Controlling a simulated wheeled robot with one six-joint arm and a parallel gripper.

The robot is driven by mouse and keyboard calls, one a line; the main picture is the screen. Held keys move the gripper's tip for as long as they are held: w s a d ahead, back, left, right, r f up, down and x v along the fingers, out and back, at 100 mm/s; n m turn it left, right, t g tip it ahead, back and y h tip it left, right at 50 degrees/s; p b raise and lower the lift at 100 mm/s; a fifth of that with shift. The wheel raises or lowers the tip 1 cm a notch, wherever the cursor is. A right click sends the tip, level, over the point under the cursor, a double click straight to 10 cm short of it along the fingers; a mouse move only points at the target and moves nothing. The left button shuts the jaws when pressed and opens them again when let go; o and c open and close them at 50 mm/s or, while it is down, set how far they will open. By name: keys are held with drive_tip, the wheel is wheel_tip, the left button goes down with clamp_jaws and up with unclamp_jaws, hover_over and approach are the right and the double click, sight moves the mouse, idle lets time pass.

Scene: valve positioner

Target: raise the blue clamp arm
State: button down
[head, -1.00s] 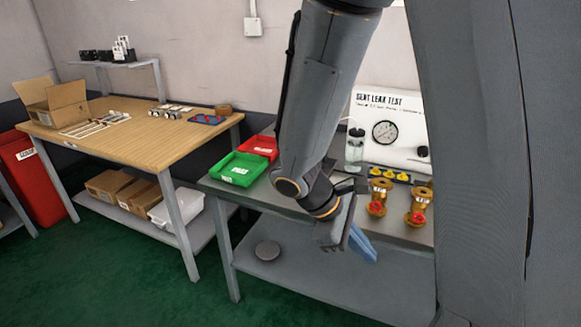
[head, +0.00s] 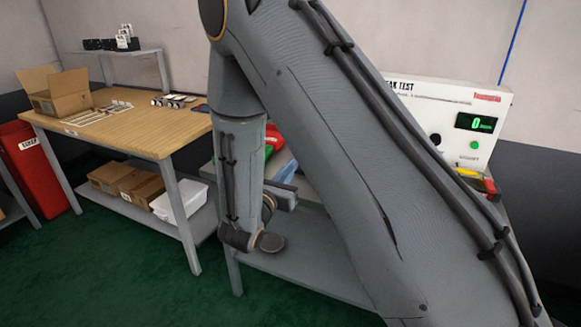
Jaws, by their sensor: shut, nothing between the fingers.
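The blue clamp arm shows only as a small blue piece (head: 286,172) by the bench's front edge, slanting up to the right. Its right end and its pivot are hidden behind my arm. My gripper (head: 285,197) is just below the blue piece, seen from the side and partly covered by my own wrist. Its fingers are shut with nothing between them. I cannot tell whether it touches the blue piece.
The grey steel bench (head: 300,188) is mostly hidden by my arm, with a green tray (head: 271,152) and a red tray (head: 274,137) on it. A leak-test panel (head: 455,125) stands right. A wooden table (head: 125,130) stands left.

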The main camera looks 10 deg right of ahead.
drive_tip(key=w+d+r+p, duration=0.2)
drive_tip(key=w+d+r, duration=0.2)
drive_tip(key=w, duration=0.2)
drive_tip(key=shift+d+r+p, duration=0.15)
drive_tip(key=shift+d+p, duration=0.15)
drive_tip(key=shift+p, duration=0.1)
